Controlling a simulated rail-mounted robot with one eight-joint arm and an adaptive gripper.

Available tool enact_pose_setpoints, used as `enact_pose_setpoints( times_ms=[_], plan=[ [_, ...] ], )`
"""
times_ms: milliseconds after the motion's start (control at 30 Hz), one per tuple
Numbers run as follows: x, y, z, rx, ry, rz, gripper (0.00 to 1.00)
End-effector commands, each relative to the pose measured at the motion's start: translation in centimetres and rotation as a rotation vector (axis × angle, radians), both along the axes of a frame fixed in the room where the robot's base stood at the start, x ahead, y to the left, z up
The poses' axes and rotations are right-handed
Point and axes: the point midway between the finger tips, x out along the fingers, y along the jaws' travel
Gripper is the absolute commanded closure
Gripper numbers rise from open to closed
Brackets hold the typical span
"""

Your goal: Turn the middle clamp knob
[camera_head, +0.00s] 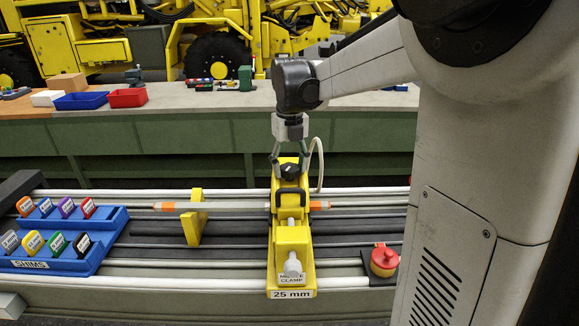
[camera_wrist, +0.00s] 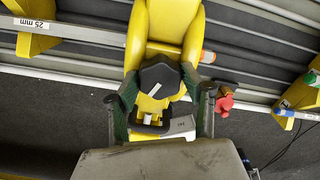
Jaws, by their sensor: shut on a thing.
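The yellow middle clamp (camera_head: 277,245) stands on the rails, with a "25 mm" label at its front foot. Its black knob (camera_head: 291,172) is near the top, and a black handle-like loop shows just below it. My gripper (camera_head: 290,158) is above the clamp, pointing down, with its fingers on both sides of the knob. In the wrist view the knob (camera_wrist: 160,78) has a white mark on top and lies between the green-padded fingers, which are shut on it. A grey rod (camera_head: 240,206) with orange bands lies across the clamp. The clamp hides part of the rod.
A yellow support (camera_head: 194,218) stands left of the clamp. A blue shim rack (camera_head: 75,255) with several coloured shims is at far left. A red button (camera_head: 384,260) is right of the clamp. Blue and red trays (camera_head: 127,97) sit on the back bench.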

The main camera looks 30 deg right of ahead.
Motion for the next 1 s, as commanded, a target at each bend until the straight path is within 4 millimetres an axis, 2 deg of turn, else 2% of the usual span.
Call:
enact_pose_setpoints(
  times_ms=[200, 233, 367, 633, 733, 867, 1000],
  plan=[
    [0.0, -0.1, 0.0, -0.001, 0.000, 0.000, 0.83],
    [0.0, -0.1, 0.0, -0.001, 0.000, 0.000, 0.53],
    [0.0, -0.1, 0.0, -0.001, 0.000, 0.001, 0.37],
    [0.0, 0.0, 0.1, 0.000, 0.000, 0.001, 0.37],
    [0.0, 0.0, 0.7, 0.000, 0.000, 0.001, 0.37],
    [0.0, 0.0, 2.5, 0.000, 0.000, 0.001, 0.37],
    [0.0, 0.0, 5.3, 0.000, 0.000, 0.001, 0.37]
  ],
)
